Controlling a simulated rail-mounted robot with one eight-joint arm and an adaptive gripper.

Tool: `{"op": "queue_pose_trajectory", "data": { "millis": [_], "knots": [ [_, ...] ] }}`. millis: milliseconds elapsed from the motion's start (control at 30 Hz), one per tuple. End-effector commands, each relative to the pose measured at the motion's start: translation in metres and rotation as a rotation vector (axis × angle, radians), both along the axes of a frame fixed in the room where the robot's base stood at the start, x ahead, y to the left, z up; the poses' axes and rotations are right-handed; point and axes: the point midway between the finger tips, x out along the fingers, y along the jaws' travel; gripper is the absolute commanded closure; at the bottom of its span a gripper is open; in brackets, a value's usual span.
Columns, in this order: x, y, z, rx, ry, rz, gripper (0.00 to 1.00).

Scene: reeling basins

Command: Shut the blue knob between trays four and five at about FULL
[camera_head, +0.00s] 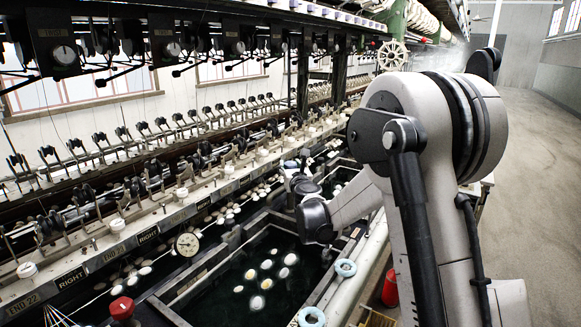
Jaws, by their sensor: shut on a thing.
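My arm reaches in from the right over the dark water basins. My gripper (303,163) is small and partly hidden beyond my dark wrist, near the far end of the nearer basin (203,276). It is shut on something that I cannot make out. Two light blue ring-shaped knobs show along the basins' right edge: one (345,268) beside the nearer basin and one (311,316) at the bottom edge of the view. Both stand apart from my gripper. No setting mark is readable. Any knob at my fingertips is hidden.
White cocoons (266,264) float in the basin. A round dial (187,244) stands at its left, and a red knob (122,308) at the lower left. The reeling machine's label rail (148,234) runs along the left. A red container (390,288) stands at right; the floor beyond is clear.

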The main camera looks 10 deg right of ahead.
Motion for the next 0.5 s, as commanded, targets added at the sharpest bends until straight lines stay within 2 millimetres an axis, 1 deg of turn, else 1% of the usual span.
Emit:
{"op": "queue_pose_trajectory", "data": {
  "millis": [67, 100, 233, 267, 500],
  "knots": [
    [-0.0005, -0.0002, -0.0004, 0.000, 0.000, 0.000, 0.95],
    [-0.0004, -0.0002, -0.0004, 0.000, 0.000, 0.000, 0.66],
    [-0.0003, -0.0002, -0.0003, 0.000, 0.000, 0.000, 0.49],
    [-0.0003, -0.0002, -0.0003, 0.000, 0.000, 0.000, 0.46],
    [-0.0004, -0.0001, -0.0002, 0.000, 0.000, 0.001, 0.46]
  ]
}}
